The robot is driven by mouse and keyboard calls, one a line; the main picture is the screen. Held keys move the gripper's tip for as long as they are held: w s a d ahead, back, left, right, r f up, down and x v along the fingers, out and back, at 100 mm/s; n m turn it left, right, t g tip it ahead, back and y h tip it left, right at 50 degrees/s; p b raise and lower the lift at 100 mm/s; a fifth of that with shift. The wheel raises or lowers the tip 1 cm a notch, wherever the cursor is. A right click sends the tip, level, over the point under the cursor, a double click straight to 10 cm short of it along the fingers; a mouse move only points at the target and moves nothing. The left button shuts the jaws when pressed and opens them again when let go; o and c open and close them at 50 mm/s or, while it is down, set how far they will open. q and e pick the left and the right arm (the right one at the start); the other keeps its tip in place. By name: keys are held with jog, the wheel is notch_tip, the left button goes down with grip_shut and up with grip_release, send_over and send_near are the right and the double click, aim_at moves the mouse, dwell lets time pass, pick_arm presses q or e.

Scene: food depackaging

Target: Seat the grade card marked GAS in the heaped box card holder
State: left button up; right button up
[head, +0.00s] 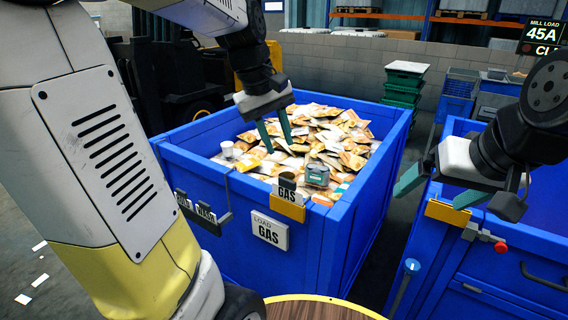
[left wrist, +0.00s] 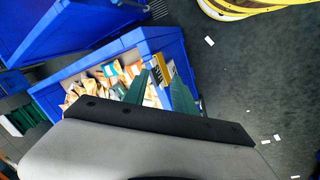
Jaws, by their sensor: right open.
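The dark grade card marked GAS (head: 287,184) stands upright in the yellow card holder (head: 287,206) on the near rim of the heaped box (head: 330,225). Its lower part is hidden by the holder; I cannot tell how deep it sits. My left gripper (head: 277,146) is open and empty, above the heap and apart from the card. In the left wrist view the yellow holder (left wrist: 158,70) shows beyond and between the green fingers (left wrist: 158,75). My right gripper (head: 440,190) is open over the near rim of the right box, close to another yellow holder (head: 447,212).
A rack (head: 203,214) with other cards hangs left of the holder. A LOAD GAS plate (head: 269,231) is on the front wall. A grey-green block (head: 317,175) and a pale cup (head: 227,149) lie among the packets. The right blue box (head: 500,262) has a red knob (head: 500,246).

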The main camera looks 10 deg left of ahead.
pick_arm(q)
jog(key=s+d+m+t, duration=0.2)
jog(key=s+m, duration=0.5)
jog(key=s, duration=0.5)
jog(key=shift+s+f+m+t, duration=0.3)
jog(key=shift+s+f+t, duration=0.1)
jog(key=shift+t, duration=0.3)
jog(key=shift+r, duration=0.1)
